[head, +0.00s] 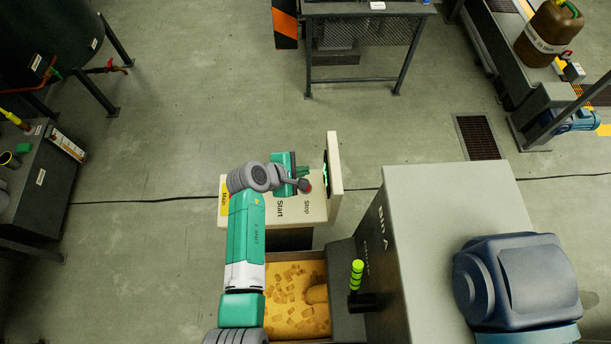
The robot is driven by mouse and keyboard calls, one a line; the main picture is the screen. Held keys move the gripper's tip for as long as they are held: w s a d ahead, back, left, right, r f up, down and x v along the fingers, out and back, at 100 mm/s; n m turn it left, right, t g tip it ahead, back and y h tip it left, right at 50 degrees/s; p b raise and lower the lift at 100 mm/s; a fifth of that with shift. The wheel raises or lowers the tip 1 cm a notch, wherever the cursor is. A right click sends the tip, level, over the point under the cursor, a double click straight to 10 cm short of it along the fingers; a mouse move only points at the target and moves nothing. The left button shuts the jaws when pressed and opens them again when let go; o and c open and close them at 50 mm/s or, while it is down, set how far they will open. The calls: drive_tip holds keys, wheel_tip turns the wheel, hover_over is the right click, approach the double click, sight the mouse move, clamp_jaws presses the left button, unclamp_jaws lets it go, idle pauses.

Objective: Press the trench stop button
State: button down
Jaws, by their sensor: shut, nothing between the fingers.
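A beige control box (235,208) stands in the middle of the head view, with the labels Start and Stop on its top face. A small patch of red, which looks like the stop button (309,188), shows just above the Stop label. My gripper (302,184) is shut and empty, with its tip over or right beside this red patch. I cannot tell whether they touch. The gripper and my wrist cover part of the box top, and any button above the Start label is hidden.
An upright panel (335,170) rises at the box's right edge. Below it are a trench (328,262) of yellow-brown pieces and a lever with a green grip (356,275). A large grey housing (440,230) stands to the right.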

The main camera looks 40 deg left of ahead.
drive_tip(key=shift+w+a, duration=0.1)
wheel_tip(320, 180, down, 8)
drive_tip(key=b, duration=0.8)
drive_tip(key=shift+f, duration=0.35)
idle(1.5)
drive_tip(key=shift+f+b, duration=0.35)
drive_tip(key=shift+f, duration=0.1)
drive_tip(key=shift+f, duration=0.45)
idle(0.4)
drive_tip(key=shift+r+p, duration=0.75)
drive_tip(key=shift+r, duration=0.15)
